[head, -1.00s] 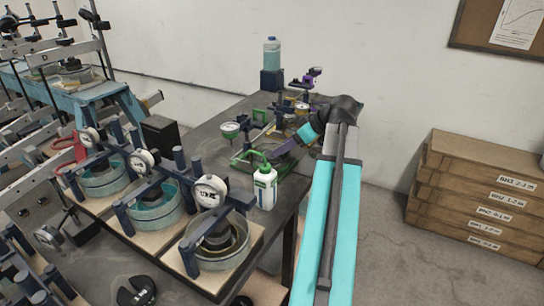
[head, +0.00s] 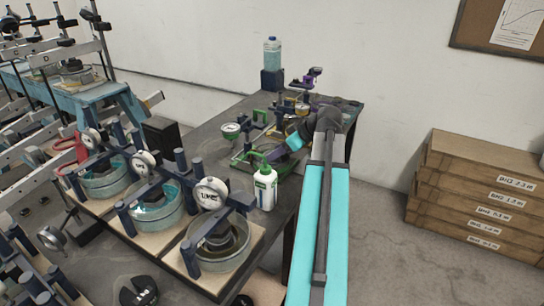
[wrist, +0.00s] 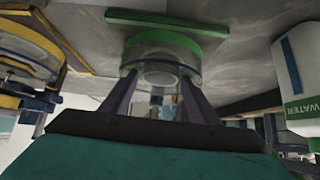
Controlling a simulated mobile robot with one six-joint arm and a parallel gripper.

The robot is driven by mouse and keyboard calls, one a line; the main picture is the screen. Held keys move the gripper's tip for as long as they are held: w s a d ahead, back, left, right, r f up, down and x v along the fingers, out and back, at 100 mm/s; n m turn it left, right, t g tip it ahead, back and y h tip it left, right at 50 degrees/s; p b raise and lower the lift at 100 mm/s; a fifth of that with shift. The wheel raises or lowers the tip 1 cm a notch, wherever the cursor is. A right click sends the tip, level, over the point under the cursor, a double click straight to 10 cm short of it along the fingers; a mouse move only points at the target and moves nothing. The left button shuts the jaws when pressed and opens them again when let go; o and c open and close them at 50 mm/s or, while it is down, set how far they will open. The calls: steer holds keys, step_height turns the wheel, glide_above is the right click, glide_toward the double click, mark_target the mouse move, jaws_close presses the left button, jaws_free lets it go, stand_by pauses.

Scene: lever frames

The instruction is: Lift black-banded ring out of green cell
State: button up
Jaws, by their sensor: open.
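The green cell (wrist: 160,62) is a clear round cup with a green band, seen in the wrist view just beyond my fingertips. It stands on a green base plate, whose frame (head: 246,160) shows in the head view beyond the white bottle. A pale ring shape shows in the cell's opening; I cannot make out a black band on it. My gripper (wrist: 160,88) is open, with one dark finger at each side of the cell's opening. Whether the fingers touch the cell or the ring is unclear. In the head view my arm hides part of that area.
A white water bottle (head: 265,188) stands close to the green frame and also shows in the wrist view (wrist: 297,70). A yellow-banded cell (wrist: 28,58) is at the left there.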

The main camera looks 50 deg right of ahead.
steer(key=shift+w+f, duration=0.25)
stand_by(0.4)
steer(key=c, duration=0.9)
steer(key=shift+r, duration=0.2)
steer(key=shift+c, duration=0.2)
step_height(320, 180, up, 10)
steer(key=b, duration=0.1)
steer(key=shift+f, duration=0.15)
